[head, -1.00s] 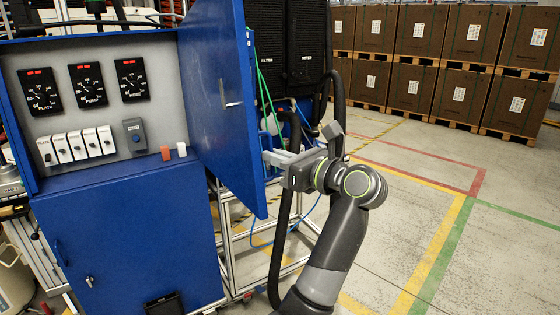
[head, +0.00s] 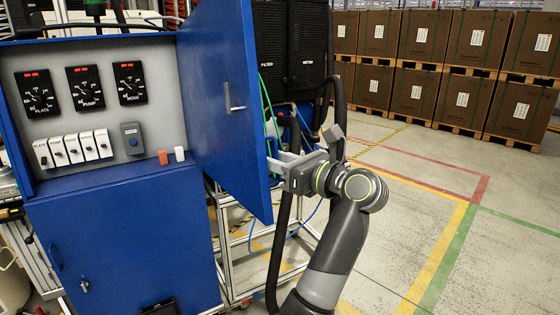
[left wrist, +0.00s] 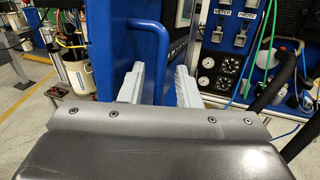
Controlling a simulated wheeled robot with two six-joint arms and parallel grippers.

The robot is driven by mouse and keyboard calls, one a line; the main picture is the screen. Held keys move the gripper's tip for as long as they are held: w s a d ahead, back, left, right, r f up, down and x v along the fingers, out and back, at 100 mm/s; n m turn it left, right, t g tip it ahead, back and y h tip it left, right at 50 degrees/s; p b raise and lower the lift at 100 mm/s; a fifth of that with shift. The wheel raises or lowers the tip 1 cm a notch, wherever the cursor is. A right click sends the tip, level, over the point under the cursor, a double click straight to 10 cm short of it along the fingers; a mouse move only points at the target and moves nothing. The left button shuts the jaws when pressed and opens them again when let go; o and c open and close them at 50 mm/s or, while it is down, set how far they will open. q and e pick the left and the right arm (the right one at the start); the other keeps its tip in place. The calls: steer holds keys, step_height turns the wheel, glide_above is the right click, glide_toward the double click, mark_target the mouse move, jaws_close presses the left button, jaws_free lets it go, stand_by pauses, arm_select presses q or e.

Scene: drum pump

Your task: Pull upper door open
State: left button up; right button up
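The upper door (head: 215,90) of the blue cabinet stands swung out to the right of its opening, with its inner side and a small silver latch (head: 234,105) facing the head view. The opening shows gauges and switches. My left gripper (head: 275,165) is at the door's free edge, its fingers partly hidden behind it. In the left wrist view, a blue bar handle (left wrist: 162,50) on the door (left wrist: 108,45) runs down between the two pale fingers (left wrist: 160,88). The fingers are apart, with gaps beside the handle. My right gripper is not in view.
The closed lower door (head: 125,240) is below the opening. A metal frame (head: 228,250) and black hoses (head: 285,220) stand behind my left gripper. Stacked brown boxes (head: 425,75) on pallets are at the back right. The floor (head: 400,190) at right is clear.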

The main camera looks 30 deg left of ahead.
arm_select(q)
steer(key=shift+d, duration=0.35)
steer(key=b+v, duration=1.2)
steer(key=v, duration=0.5)
steer(key=shift+d, duration=0.15)
